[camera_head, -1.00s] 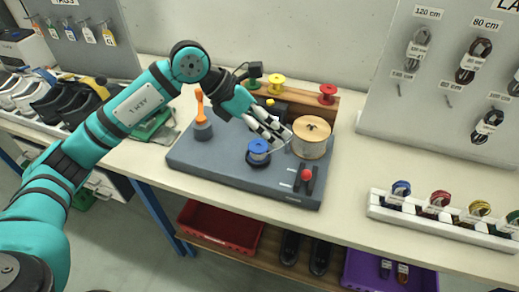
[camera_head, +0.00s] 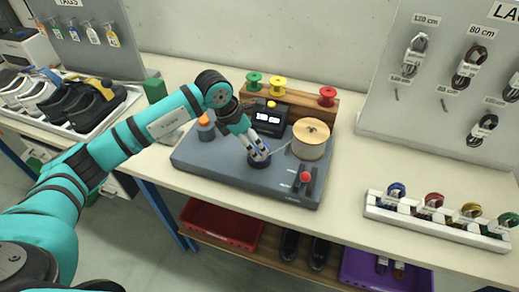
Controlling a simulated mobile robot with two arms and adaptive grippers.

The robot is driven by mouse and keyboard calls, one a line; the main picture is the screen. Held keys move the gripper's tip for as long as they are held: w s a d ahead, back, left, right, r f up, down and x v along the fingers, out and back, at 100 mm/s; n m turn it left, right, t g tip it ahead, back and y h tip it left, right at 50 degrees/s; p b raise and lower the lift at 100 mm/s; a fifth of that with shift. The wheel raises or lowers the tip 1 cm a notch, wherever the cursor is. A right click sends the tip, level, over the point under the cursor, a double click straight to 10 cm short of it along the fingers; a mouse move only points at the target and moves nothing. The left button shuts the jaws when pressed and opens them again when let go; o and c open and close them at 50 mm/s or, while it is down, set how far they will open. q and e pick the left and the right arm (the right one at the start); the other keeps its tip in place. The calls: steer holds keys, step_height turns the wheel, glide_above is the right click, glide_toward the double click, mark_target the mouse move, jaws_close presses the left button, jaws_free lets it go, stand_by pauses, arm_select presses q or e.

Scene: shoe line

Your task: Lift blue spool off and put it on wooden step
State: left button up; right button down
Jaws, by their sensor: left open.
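The blue spool (camera_head: 258,153) is on the front middle of the grey machine base, mostly hidden by my fingers. My left gripper (camera_head: 260,152) is open and points down over the spool, its fingers at or around it. I cannot tell whether they touch it. The wooden step (camera_head: 303,101) stands behind the machine and carries a green spool (camera_head: 254,79), a yellow spool (camera_head: 278,84) and a red spool (camera_head: 327,95). My right gripper is not in view.
The grey machine base (camera_head: 215,160) also bears a large tan drum (camera_head: 311,139), a dark display box (camera_head: 269,117) and a red-knobbed lever (camera_head: 305,177). A white rack (camera_head: 430,222) of coloured lace coils stands at the right. Clear bench lies between.

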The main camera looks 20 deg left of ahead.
mark_target(259, 153)
arm_select(q)
steer(key=p+x, duration=0.2)
steer(key=x, duration=0.2)
steer(key=shift+w+d+f, duration=0.2)
steer(key=shift+d+f, duration=0.1)
steer(key=shift+f, duration=0.3)
steer(key=c, duration=1.4)
steer(key=shift+r, duration=0.15)
